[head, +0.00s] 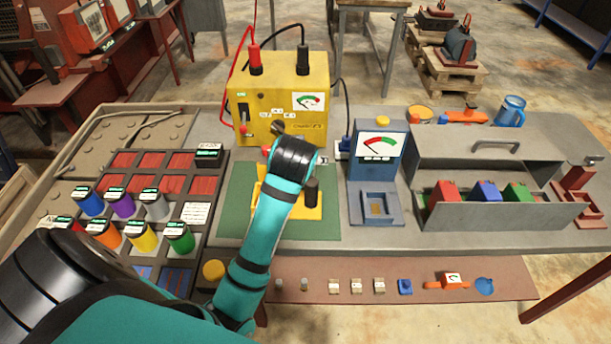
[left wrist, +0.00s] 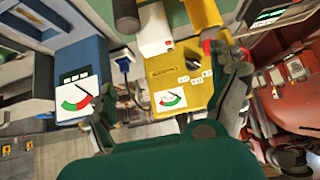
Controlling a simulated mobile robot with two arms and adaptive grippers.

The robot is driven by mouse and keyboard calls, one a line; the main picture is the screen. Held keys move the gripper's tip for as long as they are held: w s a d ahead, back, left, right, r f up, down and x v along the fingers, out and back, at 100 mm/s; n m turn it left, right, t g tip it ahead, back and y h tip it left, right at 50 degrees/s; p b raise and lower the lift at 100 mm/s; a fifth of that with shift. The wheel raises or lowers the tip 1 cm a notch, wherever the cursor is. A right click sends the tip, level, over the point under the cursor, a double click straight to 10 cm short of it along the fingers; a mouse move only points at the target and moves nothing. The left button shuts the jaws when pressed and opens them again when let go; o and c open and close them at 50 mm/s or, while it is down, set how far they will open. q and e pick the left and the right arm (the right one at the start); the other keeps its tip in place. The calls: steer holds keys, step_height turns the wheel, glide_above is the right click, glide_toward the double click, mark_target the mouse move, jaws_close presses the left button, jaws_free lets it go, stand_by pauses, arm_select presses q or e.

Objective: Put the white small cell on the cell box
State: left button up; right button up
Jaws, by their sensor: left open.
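A white block with a red mark (left wrist: 155,30), which looks like the white small cell, shows at the top of the left wrist view, beside a yellow part on the green mat. In the head view my arm mostly hides this spot. The open grey box (head: 505,217) at the right of the bench, holding red, blue and green blocks, looks like the cell box. My left gripper (left wrist: 170,80) is open, its fingers apart with nothing held between them. In the head view it is hidden behind my teal arm, over the mat. My right gripper is not in view.
The yellow tester (head: 285,108) stands behind the mat (head: 236,205). A blue gauge unit (head: 376,170) stands between the mat and grey box. A tray (head: 120,162) with several coloured cans lies left. Small parts sit on the red front shelf (head: 400,270).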

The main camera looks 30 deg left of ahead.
arm_select(q)
steer(key=p+x, duration=0.1)
steer(key=x, duration=0.4)
steer(key=p+x, duration=0.1)
steer(key=x, duration=0.5)
steer(key=p+x, duration=0.1)
steer(key=x, duration=0.4)
steer(key=shift+w+d+f, duration=0.15)
steer(key=shift+w+d, duration=0.05)
steer(key=shift+w, duration=0.1)
steer(key=shift+w+f, duration=0.15)
steer(key=shift+c, duration=0.4)
steer(key=c, duration=1.6)
steer(key=shift+r, duration=0.2)
steer(key=shift+c, duration=0.3)
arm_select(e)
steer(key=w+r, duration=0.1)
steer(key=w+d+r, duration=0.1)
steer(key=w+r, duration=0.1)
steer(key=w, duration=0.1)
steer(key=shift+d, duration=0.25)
